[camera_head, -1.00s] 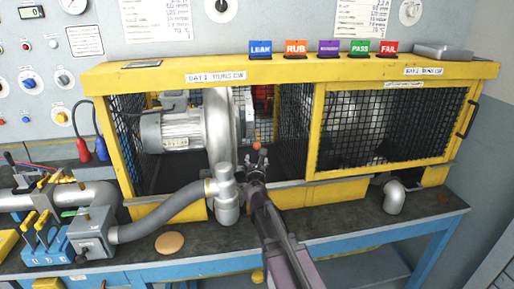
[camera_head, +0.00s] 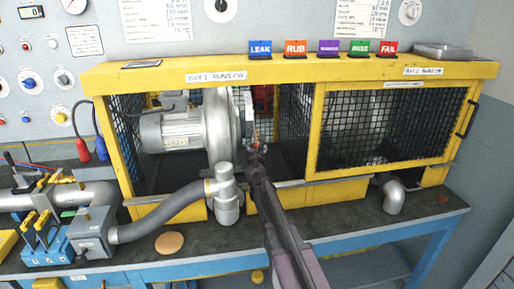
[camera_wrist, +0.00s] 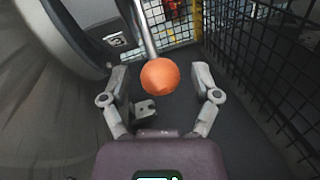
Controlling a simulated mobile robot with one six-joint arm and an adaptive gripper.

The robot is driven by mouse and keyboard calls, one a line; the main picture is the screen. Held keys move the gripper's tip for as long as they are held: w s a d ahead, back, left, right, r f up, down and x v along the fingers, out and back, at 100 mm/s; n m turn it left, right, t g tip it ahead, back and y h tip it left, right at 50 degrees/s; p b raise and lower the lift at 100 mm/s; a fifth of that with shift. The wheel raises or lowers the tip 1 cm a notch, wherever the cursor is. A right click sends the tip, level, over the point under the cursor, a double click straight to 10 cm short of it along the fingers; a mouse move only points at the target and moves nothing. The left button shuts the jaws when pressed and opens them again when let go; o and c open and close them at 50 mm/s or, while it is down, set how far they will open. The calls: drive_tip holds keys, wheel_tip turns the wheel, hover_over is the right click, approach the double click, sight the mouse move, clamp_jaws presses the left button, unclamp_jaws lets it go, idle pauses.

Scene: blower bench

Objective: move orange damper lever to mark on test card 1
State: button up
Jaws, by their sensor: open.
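The orange ball knob (camera_wrist: 160,75) of the damper lever is on a metal rod (camera_wrist: 146,30) inside the open left bay. In the wrist view it lies between the two spread fingers of my gripper (camera_wrist: 160,82), with a gap on each side. In the head view my gripper (camera_head: 257,150) is beside the blower (camera_head: 218,125) and hides most of the knob. My gripper is open and empty. A printed card (camera_head: 156,18) hangs on the wall above the left bay. Its print is too small to read, so I cannot tell if it is test card 1.
A yellow frame (camera_head: 230,68) surrounds the bays. The blower housing (camera_wrist: 50,80) is close on my gripper's left, and black mesh (camera_wrist: 270,60) is on its right. A grey hose (camera_head: 160,220) and upright pipe (camera_head: 226,195) stand in front. The right bay's mesh door (camera_head: 385,125) is shut.

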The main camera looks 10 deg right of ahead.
clamp_jaws()
drive_tip(key=shift+r, duration=0.15)
